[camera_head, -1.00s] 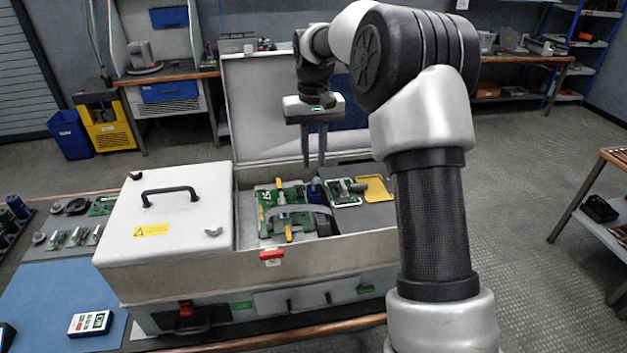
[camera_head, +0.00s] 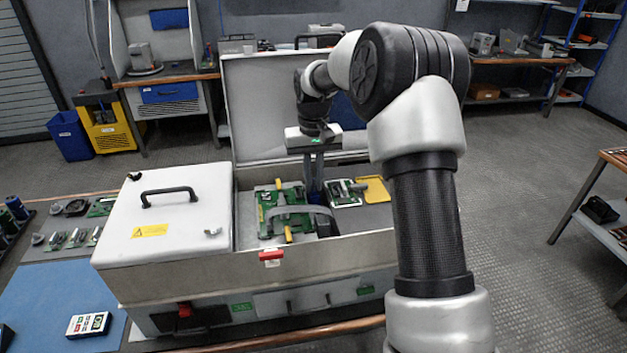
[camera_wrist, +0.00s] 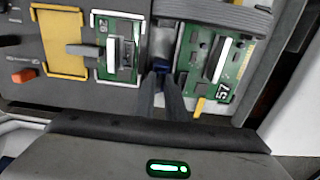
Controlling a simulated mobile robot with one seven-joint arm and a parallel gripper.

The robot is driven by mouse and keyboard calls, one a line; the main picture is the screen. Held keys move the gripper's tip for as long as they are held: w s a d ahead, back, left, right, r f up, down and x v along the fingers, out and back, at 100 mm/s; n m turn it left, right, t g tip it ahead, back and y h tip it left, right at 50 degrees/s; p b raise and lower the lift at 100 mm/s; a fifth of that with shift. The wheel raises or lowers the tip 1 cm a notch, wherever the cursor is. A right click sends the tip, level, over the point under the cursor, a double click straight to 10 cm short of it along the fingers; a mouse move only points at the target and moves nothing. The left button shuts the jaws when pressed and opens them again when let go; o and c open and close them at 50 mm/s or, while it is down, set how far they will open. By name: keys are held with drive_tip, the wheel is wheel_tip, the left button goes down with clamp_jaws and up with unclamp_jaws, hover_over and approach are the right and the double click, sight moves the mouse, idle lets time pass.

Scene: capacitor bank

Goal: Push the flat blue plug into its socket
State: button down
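The blue plug (camera_head: 316,197) stands in the open case between the green circuit boards, and only part of it shows. In the wrist view the blue plug (camera_wrist: 161,67) shows just beyond my fingertips. My gripper (camera_head: 314,186) points down at it from above, its fingers nearly together. In the wrist view my gripper (camera_wrist: 160,77) lines up with the plug, its tips at or just over it. I see nothing clearly held between the fingers. The socket is hidden under the plug and fingers, and I cannot tell how deep the plug sits.
A larger green board (camera_head: 284,214) with a grey strap lies on one side, a smaller framed board (camera_head: 346,193) on the other. A yellow frame (camera_head: 374,189) is beyond it. The raised lid (camera_head: 262,105) stands behind; the case's front wall has a red latch (camera_head: 271,256).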

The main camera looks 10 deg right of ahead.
sight(313, 185)
drive_tip(key=shift+r, duration=0.2)
idle(0.5)
drive_tip(key=shift+r+p, duration=1.7)
drive_tip(key=shift+r, duration=0.15)
drive_tip(key=shift+a, duration=0.1)
drive_tip(key=shift+a, duration=1.9)
drive_tip(key=shift+f, duration=0.25)
drive_tip(key=shift+f, duration=0.65)
drive_tip(key=shift+f+b, duration=0.55)
drive_tip(key=shift+f, duration=0.1)
